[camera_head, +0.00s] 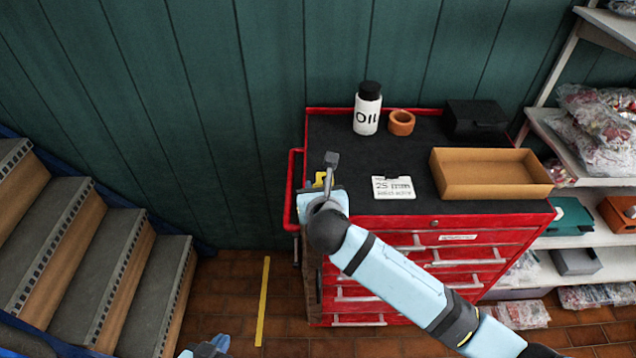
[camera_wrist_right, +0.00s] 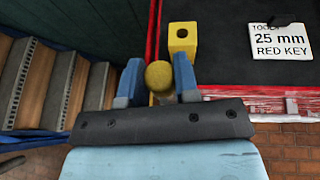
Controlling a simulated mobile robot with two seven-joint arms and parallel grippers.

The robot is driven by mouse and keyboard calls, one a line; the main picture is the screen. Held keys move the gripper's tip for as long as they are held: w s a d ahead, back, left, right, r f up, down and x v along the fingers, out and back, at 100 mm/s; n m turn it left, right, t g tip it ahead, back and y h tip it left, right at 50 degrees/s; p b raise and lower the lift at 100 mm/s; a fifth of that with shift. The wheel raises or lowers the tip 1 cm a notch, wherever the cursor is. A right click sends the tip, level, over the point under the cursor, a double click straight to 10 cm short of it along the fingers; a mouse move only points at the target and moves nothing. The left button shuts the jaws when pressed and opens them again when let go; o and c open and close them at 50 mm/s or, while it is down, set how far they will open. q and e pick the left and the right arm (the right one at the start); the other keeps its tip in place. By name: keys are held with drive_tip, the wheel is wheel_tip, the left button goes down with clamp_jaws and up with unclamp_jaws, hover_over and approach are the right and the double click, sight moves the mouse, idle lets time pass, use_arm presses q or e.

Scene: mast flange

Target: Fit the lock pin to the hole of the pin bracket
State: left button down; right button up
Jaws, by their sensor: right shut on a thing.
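The lock pin shows in the right wrist view as a yellow round knob (camera_wrist_right: 159,76) between the two blue fingers of my right gripper (camera_wrist_right: 158,82), which is shut on it. The yellow pin bracket (camera_wrist_right: 182,40), a block with a dark hole in its top, stands on the black cabinet top just ahead and to the right of the knob. Pin and bracket look apart; the pin's shaft is hidden. In the head view my right gripper (camera_head: 321,184) is at the cabinet's left edge, largely covering the yellow parts. My left gripper (camera_head: 207,347) shows only partly at the bottom edge.
The red tool cabinet (camera_head: 480,222) carries a white card (camera_head: 393,187) reading 25 mm, an OIL bottle (camera_head: 367,110), an orange ring (camera_head: 401,122), a black box (camera_head: 475,117) and an open cardboard tray (camera_head: 490,180). Stairs (camera_head: 75,250) stand left, shelves (camera_head: 580,160) right.

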drive_tip(key=shift+f, duration=0.6)
drive_tip(key=shift+r, duration=0.1)
drive_tip(key=shift+p, duration=0.5)
idle(0.6)
idle(0.6)
